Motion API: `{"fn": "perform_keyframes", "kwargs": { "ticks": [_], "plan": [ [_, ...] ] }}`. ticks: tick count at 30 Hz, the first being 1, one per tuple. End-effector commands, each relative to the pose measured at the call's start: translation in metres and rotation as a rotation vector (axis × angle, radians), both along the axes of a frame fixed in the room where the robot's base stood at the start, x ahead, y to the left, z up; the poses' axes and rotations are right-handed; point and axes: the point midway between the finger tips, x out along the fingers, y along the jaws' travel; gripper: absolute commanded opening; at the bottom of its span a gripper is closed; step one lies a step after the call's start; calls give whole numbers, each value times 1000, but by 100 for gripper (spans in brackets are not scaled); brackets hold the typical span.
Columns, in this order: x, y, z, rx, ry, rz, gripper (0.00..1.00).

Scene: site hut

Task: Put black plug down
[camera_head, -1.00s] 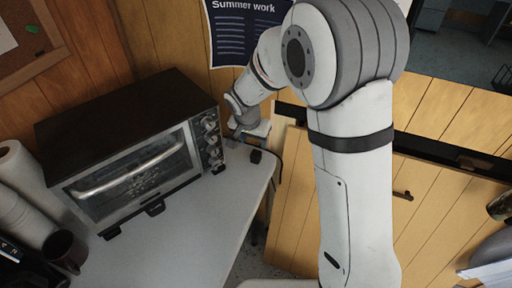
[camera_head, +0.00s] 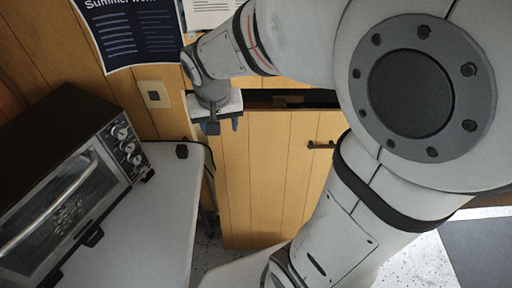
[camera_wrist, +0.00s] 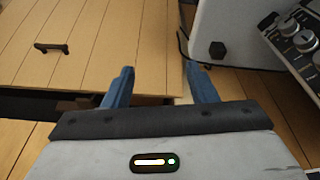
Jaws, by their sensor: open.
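The black plug (camera_head: 182,151) lies on the light table top (camera_head: 166,200), near its far right corner and right of the toaster oven. It also shows in the wrist view (camera_wrist: 217,49), on the table near its edge, beyond my gripper's fingers. My gripper (camera_head: 222,126) is open and empty, off to the right of the table and apart from the plug. In the wrist view its two blue fingers (camera_wrist: 158,88) stand apart with nothing between them.
The toaster oven (camera_head: 70,185) stands on the table at the left. A wall socket (camera_head: 155,94) and a poster (camera_head: 130,30) are on the wooden wall behind. A dark cable hangs at the table's right edge. A wooden cabinet (camera_head: 262,180) with a dark handle stands to the right.

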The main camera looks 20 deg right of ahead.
Motion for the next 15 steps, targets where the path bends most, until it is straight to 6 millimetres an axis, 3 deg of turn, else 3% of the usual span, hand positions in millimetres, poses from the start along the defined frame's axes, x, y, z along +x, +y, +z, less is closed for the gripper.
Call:
{"fn": "perform_keyframes", "kwargs": {
  "ticks": [1,6,10,15],
  "plan": [
    [-20,-14,7,6,-1,16,52],
    [-75,-39,13,17,12,101,52],
    [-101,-46,13,25,14,149,52],
    [-114,-53,12,29,15,177,52]
  ]
}}
